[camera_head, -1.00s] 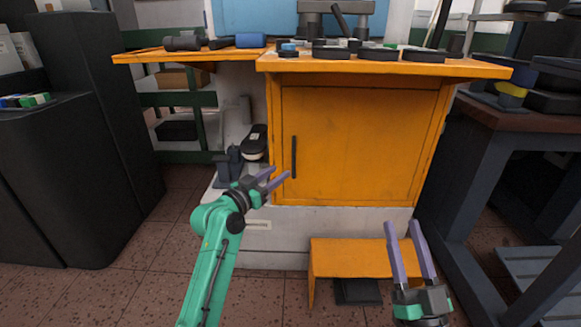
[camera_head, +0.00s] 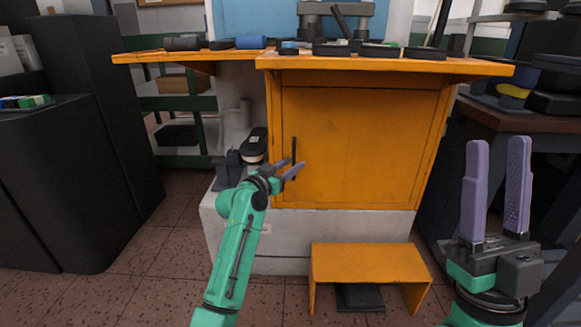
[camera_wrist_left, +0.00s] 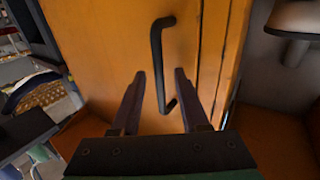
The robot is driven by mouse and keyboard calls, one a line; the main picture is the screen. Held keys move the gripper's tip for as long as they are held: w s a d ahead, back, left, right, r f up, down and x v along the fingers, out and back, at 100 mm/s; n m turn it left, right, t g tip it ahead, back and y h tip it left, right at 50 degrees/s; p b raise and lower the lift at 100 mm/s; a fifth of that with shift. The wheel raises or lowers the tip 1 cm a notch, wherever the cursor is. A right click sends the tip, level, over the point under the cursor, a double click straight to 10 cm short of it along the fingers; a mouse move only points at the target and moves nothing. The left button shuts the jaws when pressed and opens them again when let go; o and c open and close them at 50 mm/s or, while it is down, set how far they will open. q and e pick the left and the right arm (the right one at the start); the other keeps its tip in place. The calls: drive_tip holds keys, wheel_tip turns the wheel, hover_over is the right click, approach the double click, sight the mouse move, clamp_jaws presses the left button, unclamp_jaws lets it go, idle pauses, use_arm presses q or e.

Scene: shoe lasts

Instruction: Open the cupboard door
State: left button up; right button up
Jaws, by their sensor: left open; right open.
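The cupboard door (camera_head: 350,150) is a flat orange panel and looks closed. Its black bar handle (camera_head: 294,158) runs upright along the door's left edge. In the left wrist view the handle (camera_wrist_left: 157,62) stands ahead, its lower end between my two fingers. My left gripper (camera_head: 294,168) is open at the handle's lower part; it also shows in the left wrist view (camera_wrist_left: 158,78). I cannot tell whether a finger touches the handle. My right gripper (camera_head: 497,150) is open and empty, fingers up, to the right of the cupboard.
An orange step stool (camera_head: 370,262) stands on the floor before the cupboard. The orange worktop (camera_head: 390,66) above carries several dark tools. A dark bench (camera_head: 500,118) stands right, dark cabinets (camera_head: 75,150) left.

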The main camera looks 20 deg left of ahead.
use_arm(q)
clamp_jaws()
idle(1.4)
